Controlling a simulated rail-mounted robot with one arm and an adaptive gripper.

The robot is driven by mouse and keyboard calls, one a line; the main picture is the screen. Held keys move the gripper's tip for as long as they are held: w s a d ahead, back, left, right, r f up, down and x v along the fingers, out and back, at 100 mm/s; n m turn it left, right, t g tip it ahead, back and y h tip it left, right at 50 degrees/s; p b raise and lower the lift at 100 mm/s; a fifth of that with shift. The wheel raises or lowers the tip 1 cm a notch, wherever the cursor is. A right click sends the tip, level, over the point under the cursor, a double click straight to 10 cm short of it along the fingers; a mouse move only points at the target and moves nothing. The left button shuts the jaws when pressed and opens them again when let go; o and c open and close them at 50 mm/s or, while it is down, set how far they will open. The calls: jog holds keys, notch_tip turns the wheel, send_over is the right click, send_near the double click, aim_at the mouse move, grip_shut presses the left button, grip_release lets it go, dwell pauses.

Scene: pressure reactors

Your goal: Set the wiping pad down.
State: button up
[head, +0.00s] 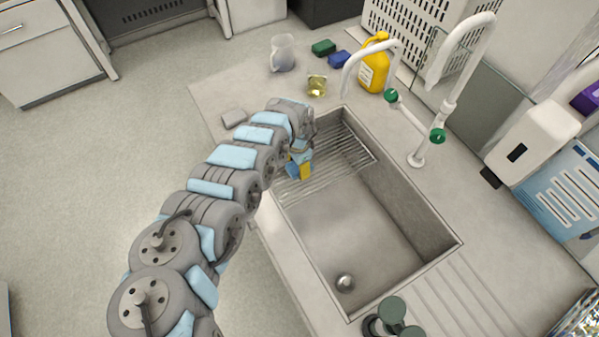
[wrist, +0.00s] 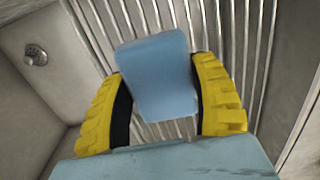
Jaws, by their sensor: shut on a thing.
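A light blue wiping pad (wrist: 155,72) is between the two yellow-and-black fingers of my gripper (wrist: 158,95) in the wrist view. The fingers are shut on its sides. In the head view my gripper (head: 303,168) is over the far left part of the sink, above the wire rack, with a bit of the blue pad (head: 292,171) showing beside the yellow finger. The exact gap between the pad and the rack is hard to tell.
The steel sink (head: 350,240) has a wire rack (head: 345,160) at its far end and a drain near the front. A grey block (head: 234,118), a yellow jug (head: 374,65), a clear pitcher (head: 283,52), green and blue sponges and a faucet (head: 417,150) surround it.

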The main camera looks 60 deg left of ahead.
jog(key=shift+w+f, duration=0.25)
jog(key=shift+f, duration=0.25)
jog(key=shift+s+a+f+b, duration=0.1)
jog(key=shift+f+b, duration=0.6)
jog(key=shift+f, duration=0.75)
jog(key=shift+f, duration=0.15)
jog(key=o, duration=0.8)
jog(key=shift+o, duration=0.2)
notch_tip(320, 180, up, 6)
jog(key=shift+a+r+p, duration=0.1)
jog(key=shift+r+p, duration=0.1)
jog(key=shift+p, duration=0.7)
jog(key=shift+r+p, duration=0.4)
jog(key=shift+r, duration=2.55)
